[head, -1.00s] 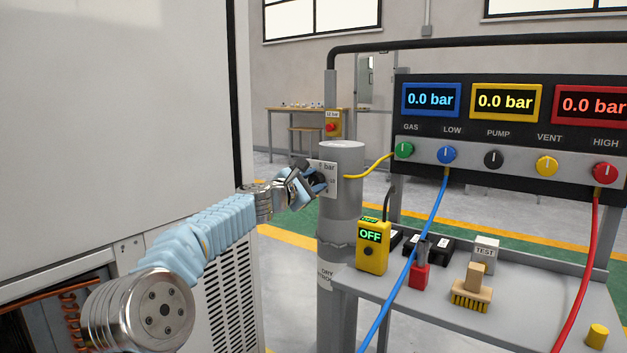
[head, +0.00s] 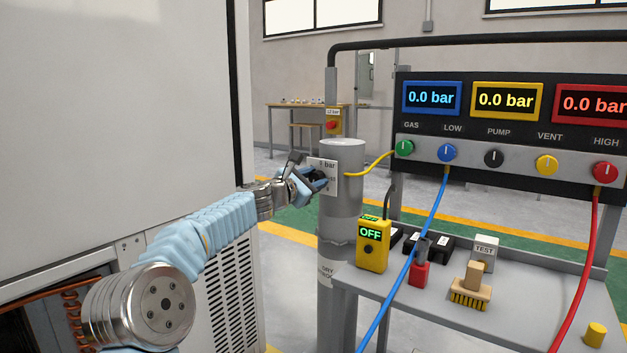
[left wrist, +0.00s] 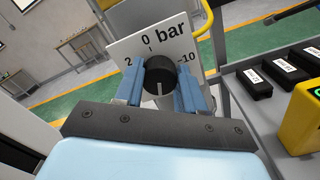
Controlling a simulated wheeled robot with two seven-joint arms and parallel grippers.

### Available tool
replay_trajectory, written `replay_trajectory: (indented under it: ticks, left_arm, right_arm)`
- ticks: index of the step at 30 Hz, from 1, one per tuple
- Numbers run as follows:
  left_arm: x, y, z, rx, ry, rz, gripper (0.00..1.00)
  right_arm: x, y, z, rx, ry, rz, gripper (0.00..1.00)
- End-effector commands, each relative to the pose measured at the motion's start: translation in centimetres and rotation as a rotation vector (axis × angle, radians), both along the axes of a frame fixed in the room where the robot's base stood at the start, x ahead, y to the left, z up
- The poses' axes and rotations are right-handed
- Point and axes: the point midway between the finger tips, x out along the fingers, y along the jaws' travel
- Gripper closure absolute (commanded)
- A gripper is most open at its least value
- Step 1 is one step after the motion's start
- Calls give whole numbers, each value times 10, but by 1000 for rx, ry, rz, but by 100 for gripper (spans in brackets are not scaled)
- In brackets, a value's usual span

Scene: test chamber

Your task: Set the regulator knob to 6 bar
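The regulator knob (left wrist: 159,74) is a round black knob on a white dial plate (left wrist: 125,48) marked "bar", with 0 at top, 2 at left and 10 at right in the left wrist view. A pale line on the knob points down in that view; the scale below is hidden. The plate (head: 329,178) sits on a grey column in the head view. My left gripper (left wrist: 160,88) has its blue fingers on both sides of the knob, seemingly touching it. It also shows at the plate in the head view (head: 318,178). My right gripper is not in view.
A grey vertical column (head: 341,215) carries the plate. A yellow hose (head: 372,163) leads to the panel, where displays read 0.0 bar. A bench (head: 440,310) at right holds a yellow meter (head: 372,252), a brush (head: 472,290) and black blocks. A white cabinet (head: 110,110) stands at left.

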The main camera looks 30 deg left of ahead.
Motion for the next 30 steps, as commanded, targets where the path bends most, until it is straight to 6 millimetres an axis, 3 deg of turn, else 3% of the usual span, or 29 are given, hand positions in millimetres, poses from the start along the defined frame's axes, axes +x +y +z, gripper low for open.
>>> replay_trajectory:
  ticks: [1, 5, 16, 20, 30]
  left_arm:
    - [0, 1, -3, 0, 4, 1, 55]
    - [0, 0, -2, 0, 3, 1, 35]
    - [-7, 1, -2, 1, 1, 1, 35]
    - [-29, 3, -5, 3, 0, 3, 35]
    - [-110, 9, -3, 2, 0, 3, 35]
  right_arm:
    - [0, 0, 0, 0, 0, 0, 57]
    - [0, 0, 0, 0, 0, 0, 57]
    - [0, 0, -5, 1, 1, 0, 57]
    - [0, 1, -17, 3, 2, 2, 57]
    - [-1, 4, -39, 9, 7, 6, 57]
